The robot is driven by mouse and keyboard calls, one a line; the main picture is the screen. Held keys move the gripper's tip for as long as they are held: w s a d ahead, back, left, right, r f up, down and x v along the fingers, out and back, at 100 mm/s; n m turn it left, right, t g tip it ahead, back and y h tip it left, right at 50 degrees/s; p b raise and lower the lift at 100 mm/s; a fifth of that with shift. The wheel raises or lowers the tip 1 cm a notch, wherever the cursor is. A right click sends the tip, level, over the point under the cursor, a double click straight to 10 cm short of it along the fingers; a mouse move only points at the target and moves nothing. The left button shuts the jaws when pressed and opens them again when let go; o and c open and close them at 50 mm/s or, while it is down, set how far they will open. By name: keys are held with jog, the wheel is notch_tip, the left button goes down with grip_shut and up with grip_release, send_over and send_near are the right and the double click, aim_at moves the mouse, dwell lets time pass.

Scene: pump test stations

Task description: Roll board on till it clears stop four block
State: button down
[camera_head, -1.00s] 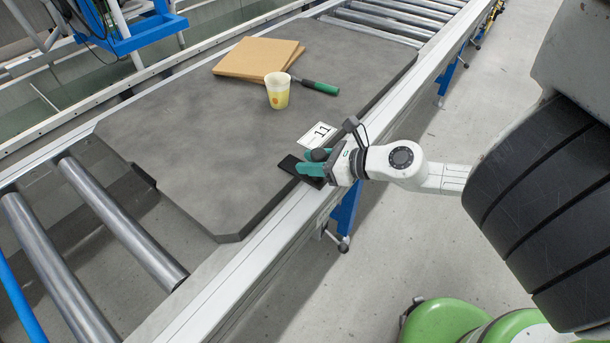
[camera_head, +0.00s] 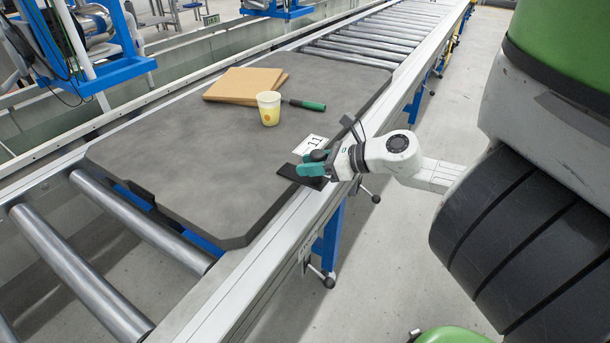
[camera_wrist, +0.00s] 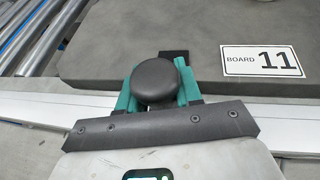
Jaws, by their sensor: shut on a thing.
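The dark grey board (camera_head: 200,172) lies flat on the roller conveyor, and its white label (camera_wrist: 262,61) reads BOARD 11 in the wrist view. My gripper (camera_head: 313,163) is at the board's right edge, shut on a black handle (camera_head: 288,171) there. In the wrist view my green gripper fingers (camera_wrist: 158,88) sit either side of a round black knob (camera_wrist: 155,79) on the handle. A stop four block is not visible in either view.
On the board are brown sheets (camera_head: 244,85), a yellow and white cup (camera_head: 269,108) and a green-handled tool (camera_head: 305,104). Bare rollers (camera_head: 72,262) lie at the near end, more rollers (camera_head: 375,45) beyond the far end. Blue stands are at upper left.

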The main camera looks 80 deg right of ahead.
jog(key=s+d+b, duration=0.1)
jog(key=d, duration=0.2)
jog(key=s+d+b, duration=0.1)
jog(key=d, duration=0.2)
jog(key=s+d, duration=0.1)
jog(key=d, duration=0.2)
jog(key=shift+s+d+r+b, duration=0.15)
jog(key=shift+d+b, duration=0.2)
jog(key=shift+b, duration=0.05)
jog(key=shift+s+d, duration=0.25)
jog(key=shift+d, duration=0.5)
jog(key=shift+s+d+r, duration=0.1)
jog(key=shift+s+d, duration=0.3)
jog(key=shift+d, duration=0.65)
jog(key=shift+s+d, duration=0.35)
jog(key=shift+d, duration=0.7)
jog(key=shift+s+d+r, duration=0.1)
jog(key=shift+s+d, duration=0.3)
jog(key=shift+d, duration=0.65)
jog(key=c, duration=0.7)
grip_release()
jog(key=shift+f+b, duration=0.2)
jog(key=shift+b, duration=0.1)
jog(key=shift+s, duration=0.15)
